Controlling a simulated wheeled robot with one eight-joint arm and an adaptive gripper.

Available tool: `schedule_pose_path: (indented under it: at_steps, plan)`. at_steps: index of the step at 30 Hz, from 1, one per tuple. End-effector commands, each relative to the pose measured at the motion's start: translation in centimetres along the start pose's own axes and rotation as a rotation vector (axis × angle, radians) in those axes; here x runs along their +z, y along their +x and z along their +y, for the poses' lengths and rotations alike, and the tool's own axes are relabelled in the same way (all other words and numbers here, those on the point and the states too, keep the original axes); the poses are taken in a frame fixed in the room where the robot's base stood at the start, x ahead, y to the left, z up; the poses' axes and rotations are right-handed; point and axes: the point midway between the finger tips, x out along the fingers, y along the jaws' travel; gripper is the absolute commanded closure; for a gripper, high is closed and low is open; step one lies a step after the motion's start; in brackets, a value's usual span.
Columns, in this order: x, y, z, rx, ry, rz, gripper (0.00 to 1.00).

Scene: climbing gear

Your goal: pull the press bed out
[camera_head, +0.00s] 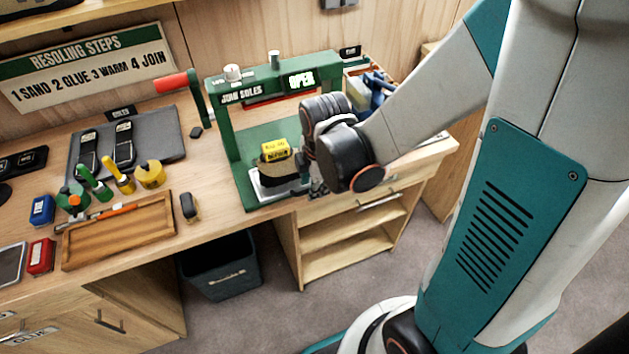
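The green press (226,140) labelled "JOIN SOLES" stands on the bench against the wall. Its display reads "OPEN", and a lever with a red grip (172,83) rises at its left. The pale press bed (266,192) shows low at the front of the green base. A dark shoe-like piece (284,173) and a yellow labelled block (275,150) rest over the bed. My gripper (317,187) is low at the bed's right front corner, mostly hidden behind my wrist. I cannot tell whether it touches the bed or how its fingers stand.
A wooden tray (119,251), several tools and a grey mat (160,139) with soles lie left of the press. A dark bin (220,280) stands below the bench. Open shelves (345,261) lie under the press. The floor in front is clear.

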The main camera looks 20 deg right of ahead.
Motion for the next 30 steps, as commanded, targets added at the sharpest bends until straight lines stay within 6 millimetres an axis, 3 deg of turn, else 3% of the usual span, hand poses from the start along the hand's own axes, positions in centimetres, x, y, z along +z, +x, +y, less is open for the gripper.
schedule_pose_path:
  at_steps: [8, 30]
  plan:
    - [0.0, -1.4, 0.0, 0.0, 0.0, 0.0, 0.69]
    - [0.0, -10.9, -0.2, 0.0, 0.0, 0.0, 0.69]
